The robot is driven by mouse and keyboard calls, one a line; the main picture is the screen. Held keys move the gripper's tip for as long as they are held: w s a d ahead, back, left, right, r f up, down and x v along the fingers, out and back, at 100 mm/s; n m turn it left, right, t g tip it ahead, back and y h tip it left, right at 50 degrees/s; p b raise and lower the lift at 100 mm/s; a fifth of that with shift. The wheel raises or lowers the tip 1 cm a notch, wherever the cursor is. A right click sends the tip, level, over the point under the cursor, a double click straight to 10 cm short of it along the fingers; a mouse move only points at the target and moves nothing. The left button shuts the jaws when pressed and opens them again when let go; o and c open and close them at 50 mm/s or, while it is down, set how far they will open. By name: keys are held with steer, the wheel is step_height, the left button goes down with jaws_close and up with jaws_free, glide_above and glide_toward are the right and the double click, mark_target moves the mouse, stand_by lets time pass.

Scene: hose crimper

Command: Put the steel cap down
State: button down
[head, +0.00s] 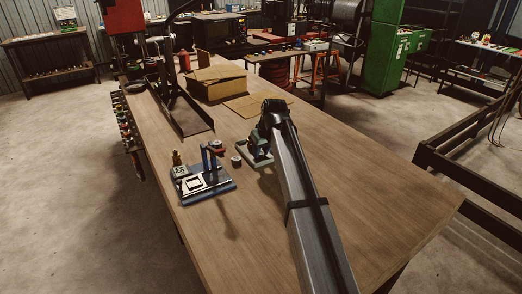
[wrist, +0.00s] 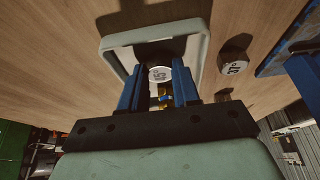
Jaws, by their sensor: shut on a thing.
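My gripper (wrist: 158,82) has its blue fingers closed around a small round steel cap (wrist: 160,73) with dark markings on its pale face. Something brass-coloured and blue shows just below the cap between the fingers. In the head view my gripper is mostly hidden by my arm, low over the bench right of the blue fixture (head: 222,186); the held cap cannot be made out there. A second steel piece (wrist: 235,66), also marked, stands apart on the bench, and it shows in the head view (head: 236,161) between fixture and gripper.
The wooden bench (head: 375,165) is clear on the right and in front.

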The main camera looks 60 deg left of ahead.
steer(key=c, duration=0.8)
jaws_free()
steer(key=v, duration=1.2)
steer(key=shift+r, duration=0.1)
